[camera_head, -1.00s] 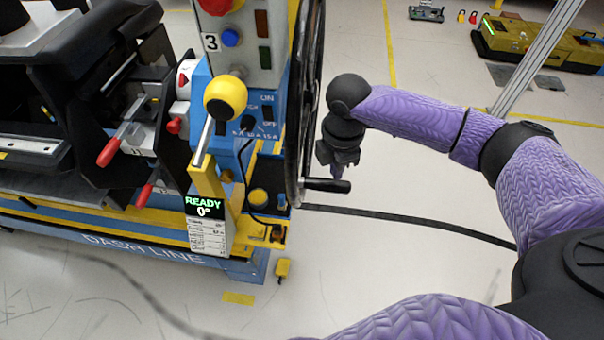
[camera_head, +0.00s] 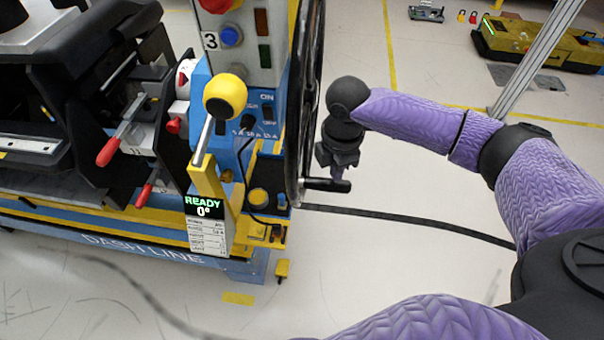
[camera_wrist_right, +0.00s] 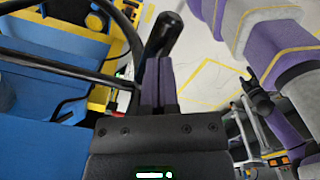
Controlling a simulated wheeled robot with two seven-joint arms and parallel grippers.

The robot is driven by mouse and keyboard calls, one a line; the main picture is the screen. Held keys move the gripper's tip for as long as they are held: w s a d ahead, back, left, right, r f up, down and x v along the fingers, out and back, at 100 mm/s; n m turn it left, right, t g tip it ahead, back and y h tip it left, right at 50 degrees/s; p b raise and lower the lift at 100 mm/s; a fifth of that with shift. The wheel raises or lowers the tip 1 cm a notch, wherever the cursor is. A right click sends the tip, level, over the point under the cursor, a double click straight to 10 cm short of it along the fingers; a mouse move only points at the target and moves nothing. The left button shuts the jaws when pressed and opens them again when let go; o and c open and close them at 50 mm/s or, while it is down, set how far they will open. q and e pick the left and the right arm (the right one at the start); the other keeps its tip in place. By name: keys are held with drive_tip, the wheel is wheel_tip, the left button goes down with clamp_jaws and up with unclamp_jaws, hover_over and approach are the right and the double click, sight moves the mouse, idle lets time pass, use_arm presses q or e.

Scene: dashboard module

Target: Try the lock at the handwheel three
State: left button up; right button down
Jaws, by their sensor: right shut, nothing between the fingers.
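The handwheel (camera_head: 308,90) is a black wheel seen nearly edge-on, at the right side of the station marked 3. Its black crank handle (camera_head: 318,184) sticks out to the right near the bottom of the rim. My right gripper (camera_head: 338,178) is shut and empty, pointing down at the handle's outer end. In the right wrist view the closed purple fingers (camera_wrist_right: 159,82) sit beside the handle (camera_wrist_right: 163,36); I cannot tell whether they touch it. A display (camera_head: 204,207) reads READY 0°.
A lever with a yellow ball (camera_head: 225,95) stands left of the wheel, beside a blue control panel (camera_head: 262,105). Red-handled clamps (camera_head: 108,152) are at the left. A dark cable (camera_head: 410,219) crosses the floor.

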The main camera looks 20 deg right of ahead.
use_arm(q)
drive_tip(key=shift+a, duration=0.15)
use_arm(e)
drive_tip(key=shift+f, duration=0.2)
drive_tip(key=shift+f, duration=0.25)
use_arm(q)
drive_tip(key=shift+a+f, duration=0.2)
drive_tip(key=shift+a, duration=0.1)
use_arm(e)
drive_tip(key=shift+f, duration=0.1)
use_arm(q)
drive_tip(key=shift+d+b, duration=0.1)
drive_tip(key=shift+b, duration=0.2)
use_arm(e)
drive_tip(key=shift+f, duration=0.2)
use_arm(q)
drive_tip(key=shift+d, duration=0.35)
wheel_tip(320, 180, up, 9)
drive_tip(key=p, duration=0.9)
drive_tip(key=shift+w+d, duration=0.35)
drive_tip(key=shift+d, duration=0.05)
use_arm(e)
wheel_tip(320, 180, up, 8)
use_arm(q)
drive_tip(key=shift+r, duration=0.1)
